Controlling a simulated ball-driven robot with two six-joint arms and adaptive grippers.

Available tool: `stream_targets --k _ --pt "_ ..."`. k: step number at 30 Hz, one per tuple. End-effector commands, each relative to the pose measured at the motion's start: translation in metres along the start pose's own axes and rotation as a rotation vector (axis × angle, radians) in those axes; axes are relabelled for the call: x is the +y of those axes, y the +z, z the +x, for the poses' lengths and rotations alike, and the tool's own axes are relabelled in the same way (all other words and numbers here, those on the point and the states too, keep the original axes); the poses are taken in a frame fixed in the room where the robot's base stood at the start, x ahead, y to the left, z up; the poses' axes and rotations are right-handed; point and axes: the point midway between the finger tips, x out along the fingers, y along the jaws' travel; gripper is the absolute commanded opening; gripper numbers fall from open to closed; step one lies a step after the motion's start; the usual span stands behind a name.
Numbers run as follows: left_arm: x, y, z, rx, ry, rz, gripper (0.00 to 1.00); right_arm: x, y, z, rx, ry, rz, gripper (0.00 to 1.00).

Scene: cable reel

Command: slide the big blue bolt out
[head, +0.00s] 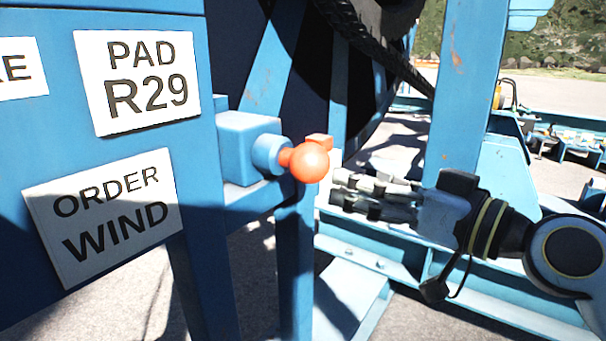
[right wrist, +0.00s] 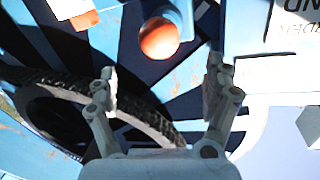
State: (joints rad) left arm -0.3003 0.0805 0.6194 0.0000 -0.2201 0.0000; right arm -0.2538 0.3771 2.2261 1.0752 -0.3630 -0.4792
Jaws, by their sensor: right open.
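The blue bolt (head: 268,154) sticks out of a blue block (head: 246,146) on the side of the blue panel. Its outer end carries an orange ball knob (head: 309,163) with a small orange tab above it. My right gripper (head: 340,190) is just right of the knob in the head view, pointing at it, open and apart from it. In the right wrist view the knob (right wrist: 159,38) is beyond the open fingers (right wrist: 160,85), above the gap between them, and nothing is between the fingers. My left gripper is not in view.
The blue panel (head: 100,150) bears white signs reading PAD R29 (head: 137,82) and ORDER WIND (head: 103,218). A big reel with a black cable (head: 385,50) stands behind. A blue post (head: 463,90) and low blue beams (head: 400,265) lie behind my right arm.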

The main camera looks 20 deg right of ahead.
Motion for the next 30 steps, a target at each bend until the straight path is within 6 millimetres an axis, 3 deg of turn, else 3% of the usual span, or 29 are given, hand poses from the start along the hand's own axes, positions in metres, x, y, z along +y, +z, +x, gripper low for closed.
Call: stream_targets --k 5,16,21,30 --pt "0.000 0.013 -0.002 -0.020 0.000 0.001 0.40 0.000 -0.003 0.024 0.008 0.002 0.005 0.84" --pt "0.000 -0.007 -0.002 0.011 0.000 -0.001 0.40 0.001 -0.001 0.092 0.004 0.003 0.004 0.84" --pt "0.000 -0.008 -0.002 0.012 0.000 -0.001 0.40 0.001 0.000 0.104 0.000 0.003 0.002 0.84" --pt "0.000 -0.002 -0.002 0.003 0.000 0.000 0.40 0.001 0.000 0.106 -0.001 0.003 0.002 0.82"
